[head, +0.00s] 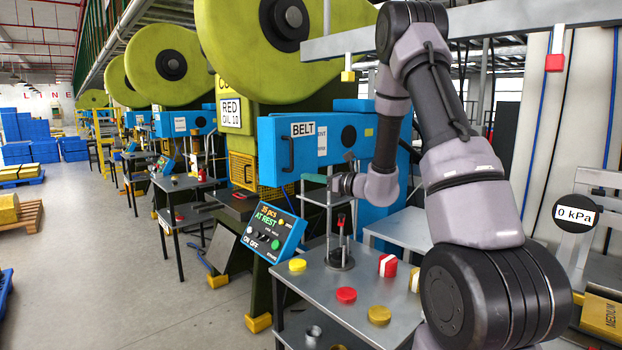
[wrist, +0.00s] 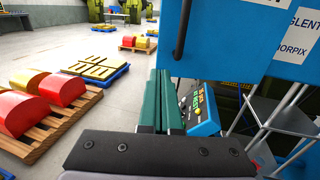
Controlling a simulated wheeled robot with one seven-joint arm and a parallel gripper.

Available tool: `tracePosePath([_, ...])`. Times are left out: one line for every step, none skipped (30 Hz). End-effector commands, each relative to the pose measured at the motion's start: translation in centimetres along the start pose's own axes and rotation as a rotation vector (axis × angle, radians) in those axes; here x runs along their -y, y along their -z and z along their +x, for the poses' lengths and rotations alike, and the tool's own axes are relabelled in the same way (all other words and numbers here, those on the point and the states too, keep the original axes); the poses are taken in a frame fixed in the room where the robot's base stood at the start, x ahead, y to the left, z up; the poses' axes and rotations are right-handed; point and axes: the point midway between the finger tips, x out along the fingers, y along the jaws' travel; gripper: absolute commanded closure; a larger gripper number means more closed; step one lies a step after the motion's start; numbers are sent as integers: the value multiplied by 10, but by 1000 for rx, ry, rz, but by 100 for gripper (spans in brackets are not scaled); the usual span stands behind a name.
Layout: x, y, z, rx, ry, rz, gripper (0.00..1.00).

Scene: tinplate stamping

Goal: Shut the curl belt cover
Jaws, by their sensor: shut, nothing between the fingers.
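The curl belt cover (head: 272,150) is the blue panel labelled BELT on the front of the nearest press, with a black upright bar handle near its left edge. It also shows at the upper right of the wrist view (wrist: 222,55), with the handle in front of it. I cannot tell how far ajar it stands. My gripper (head: 308,177) is just below the cover's lower edge in the head view, to the right of the handle. In the wrist view its green fingers (wrist: 163,78) are together and empty, their tips below and left of the handle, apart from it.
A control box (head: 272,236) reading AT REST stands below the cover. A grey table (head: 330,285) in front holds red and yellow tins and a small black-topped tool stand. More presses line the left. The aisle floor at left is open, with pallets farther out.

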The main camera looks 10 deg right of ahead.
Motion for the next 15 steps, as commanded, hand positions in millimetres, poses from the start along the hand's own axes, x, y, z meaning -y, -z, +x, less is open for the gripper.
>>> tracePosePath([-2,0,13,1,-5,-2,100])
tracePosePath([-2,0,20,1,-5,-2,100])
tracePosePath([-1,0,28,1,-5,-2,100])
tracePosePath([-2,0,35,1,-5,-2,100])
tracePosePath([-2,0,42,1,-6,-3,100])
tracePosePath([-2,0,50,1,-4,-1,100])
tracePosePath([-2,0,56,1,-5,-3,100])
tracePosePath([-2,0,62,1,-5,-3,100])
tracePosePath([-2,0,69,1,-4,-2,100])
tracePosePath([-2,0,74,0,-5,-2,100])
tracePosePath([-2,0,79,0,-4,-1,100])
tracePosePath([-2,0,84,1,-4,-2,100])
tracePosePath([-1,0,88,1,-4,-2,100])
tracePosePath([-1,0,91,0,-3,-2,100])
tracePosePath([-1,0,95,0,-3,-2,100])
